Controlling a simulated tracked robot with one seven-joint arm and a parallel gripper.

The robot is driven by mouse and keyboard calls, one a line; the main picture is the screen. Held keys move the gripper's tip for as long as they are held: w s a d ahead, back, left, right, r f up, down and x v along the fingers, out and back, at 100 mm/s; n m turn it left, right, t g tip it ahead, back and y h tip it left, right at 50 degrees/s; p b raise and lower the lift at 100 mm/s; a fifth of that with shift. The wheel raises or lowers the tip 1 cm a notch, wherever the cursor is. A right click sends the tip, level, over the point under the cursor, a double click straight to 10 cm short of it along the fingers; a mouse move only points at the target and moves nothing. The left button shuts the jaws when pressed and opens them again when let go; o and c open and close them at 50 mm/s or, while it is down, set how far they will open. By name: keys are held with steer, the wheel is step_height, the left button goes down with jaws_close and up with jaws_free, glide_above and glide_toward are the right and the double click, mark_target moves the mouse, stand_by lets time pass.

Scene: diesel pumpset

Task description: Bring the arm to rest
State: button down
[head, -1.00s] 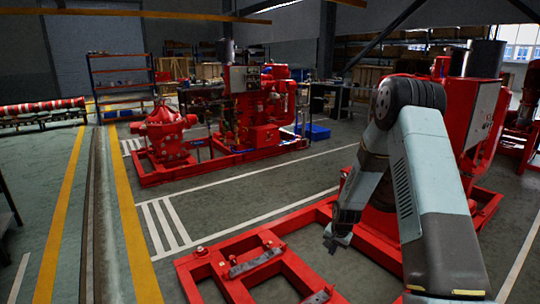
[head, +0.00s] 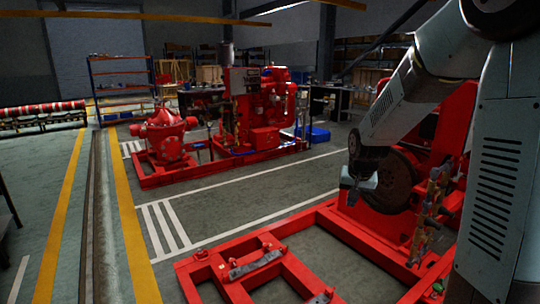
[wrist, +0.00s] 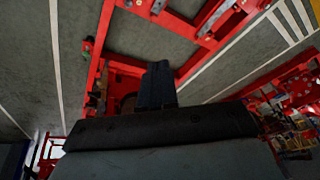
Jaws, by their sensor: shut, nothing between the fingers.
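My gripper (head: 358,186) hangs at the end of my raised arm in the head view, in front of the red pumpset on the right. It looks shut and nothing shows between its fingers. In the wrist view my gripper (wrist: 157,85) is a dark narrow block in the middle, over the red frame and the grey floor. My arm fills the right side of the head view, bent at the elbow at the top. It hides much of the right pumpset.
The near red base frame (head: 232,291) lies on the floor below my gripper. The right pumpset's dark round flywheel (head: 392,182) is close behind my gripper. Another red pumpset (head: 255,110) stands farther back.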

steer(key=s+r+n, duration=0.1)
steer(key=s+r, duration=0.3)
steer(key=s, duration=0.5)
steer(key=s+r+n+t, duration=0.1)
steer(key=s+r, duration=0.4)
steer(key=s, duration=0.4)
steer(key=s+r+n, duration=0.1)
steer(key=s+r, duration=0.4)
steer(key=s, duration=0.4)
steer(key=shift+s+a+t, duration=0.25)
steer(key=shift+a+t, duration=0.05)
steer(key=shift+a, duration=0.05)
